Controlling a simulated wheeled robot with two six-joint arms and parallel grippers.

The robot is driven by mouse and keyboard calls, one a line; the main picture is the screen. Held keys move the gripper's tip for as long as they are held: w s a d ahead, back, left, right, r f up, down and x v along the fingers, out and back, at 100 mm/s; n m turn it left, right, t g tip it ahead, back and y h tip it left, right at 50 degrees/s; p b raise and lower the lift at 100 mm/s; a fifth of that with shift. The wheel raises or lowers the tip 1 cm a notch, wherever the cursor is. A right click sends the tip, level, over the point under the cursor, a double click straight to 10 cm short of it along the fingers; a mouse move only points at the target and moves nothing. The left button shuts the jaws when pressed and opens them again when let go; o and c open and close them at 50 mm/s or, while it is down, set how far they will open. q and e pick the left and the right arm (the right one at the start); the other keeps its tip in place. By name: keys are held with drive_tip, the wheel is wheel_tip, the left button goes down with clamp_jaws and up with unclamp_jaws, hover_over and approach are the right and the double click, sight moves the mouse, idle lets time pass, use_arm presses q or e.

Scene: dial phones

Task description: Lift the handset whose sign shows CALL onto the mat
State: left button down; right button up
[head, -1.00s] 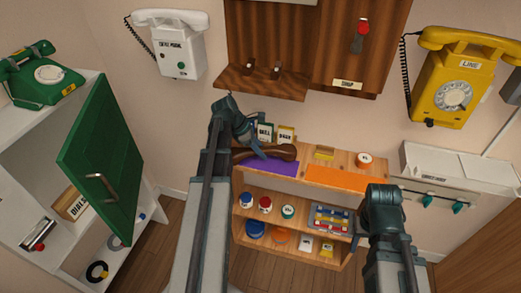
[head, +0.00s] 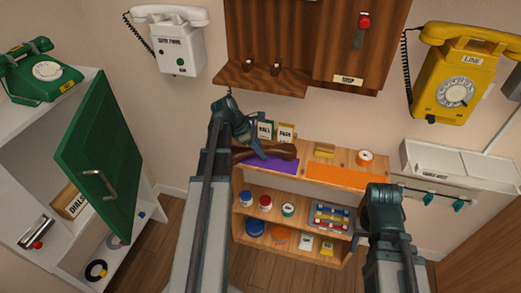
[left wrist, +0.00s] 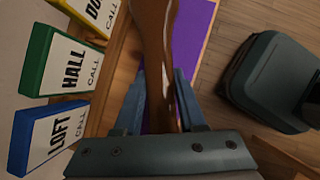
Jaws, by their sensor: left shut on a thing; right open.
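A brown handset (head: 283,151) is held between the fingers of my left gripper (head: 260,151), over the purple mat (head: 285,168) on the wooden shelf unit. In the left wrist view the handset (left wrist: 156,45) passes between the two fingers (left wrist: 160,95), with the purple mat (left wrist: 195,35) behind it. Whether it touches the mat I cannot tell.
An orange mat (head: 345,178) lies right of the purple one, with a tape-like roll (head: 365,158) behind it. A green phone (head: 38,72), white wall phone (head: 172,42) and yellow wall phone (head: 450,75) surround the unit. A green cabinet door (head: 98,155) stands open at left.

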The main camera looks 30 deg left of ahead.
use_arm(q)
drive_tip(key=shift+c, duration=2)
unclamp_jaws()
drive_tip(key=p+v, duration=1.2)
drive_tip(key=v, duration=0.1)
drive_tip(key=shift+a+r, duration=0.2)
drive_tip(key=shift+r, duration=0.1)
